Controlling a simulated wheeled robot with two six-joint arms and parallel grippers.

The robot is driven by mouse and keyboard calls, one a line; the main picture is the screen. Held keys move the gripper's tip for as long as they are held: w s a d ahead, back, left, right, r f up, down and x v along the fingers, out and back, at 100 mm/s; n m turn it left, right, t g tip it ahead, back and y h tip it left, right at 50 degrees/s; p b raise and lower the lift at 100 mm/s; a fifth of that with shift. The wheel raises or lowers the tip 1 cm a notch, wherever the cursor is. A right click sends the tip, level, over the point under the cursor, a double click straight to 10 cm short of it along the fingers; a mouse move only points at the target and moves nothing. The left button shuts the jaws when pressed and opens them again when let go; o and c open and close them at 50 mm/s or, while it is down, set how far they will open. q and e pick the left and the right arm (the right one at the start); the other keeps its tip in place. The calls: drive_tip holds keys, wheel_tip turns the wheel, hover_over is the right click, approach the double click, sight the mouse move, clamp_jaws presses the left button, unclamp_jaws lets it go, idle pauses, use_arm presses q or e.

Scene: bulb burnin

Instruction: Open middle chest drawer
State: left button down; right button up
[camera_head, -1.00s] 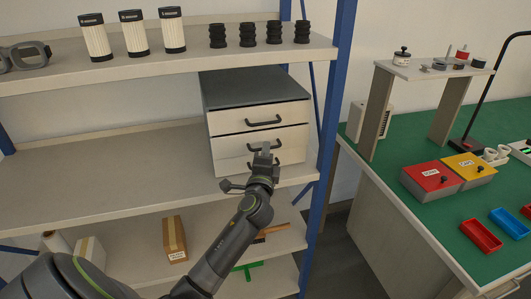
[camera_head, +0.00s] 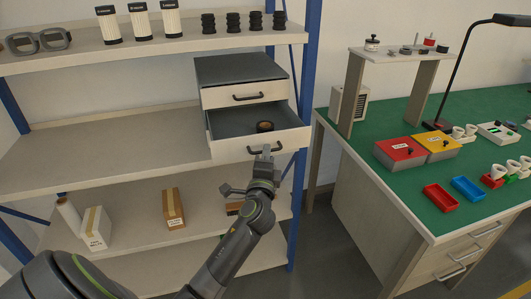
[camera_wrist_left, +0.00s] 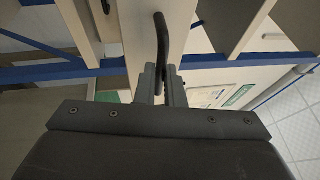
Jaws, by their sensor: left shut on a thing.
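The small chest (camera_head: 240,70) stands on the middle shelf, with a dark top and pale drawer fronts. Its middle drawer (camera_head: 228,149) is pulled out, and its dark inside shows a small round dark and tan thing (camera_head: 264,127). The top drawer (camera_head: 225,97) is closed. The bottom drawer is hidden behind the open one. My left gripper (camera_head: 266,153) is shut on the middle drawer's dark handle (camera_head: 283,149). In the left wrist view the handle (camera_wrist_left: 161,40) runs between the fingers (camera_wrist_left: 162,80). My right gripper is not in view.
Blue posts (camera_head: 303,130) frame the shelf unit. White filters (camera_head: 140,20) and black parts (camera_head: 243,21) stand on the upper shelf. Boxes (camera_head: 173,209) lie below. A green-topped bench (camera_head: 400,185) with bins stands at the right. The middle shelf's left part is clear.

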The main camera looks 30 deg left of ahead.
use_arm(q)
drive_tip(key=c, duration=1.5)
unclamp_jaws()
drive_tip(key=shift+c, duration=0.2)
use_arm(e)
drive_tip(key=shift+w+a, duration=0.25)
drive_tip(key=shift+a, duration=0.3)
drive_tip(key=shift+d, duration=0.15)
use_arm(q)
drive_tip(key=shift+f, duration=0.1)
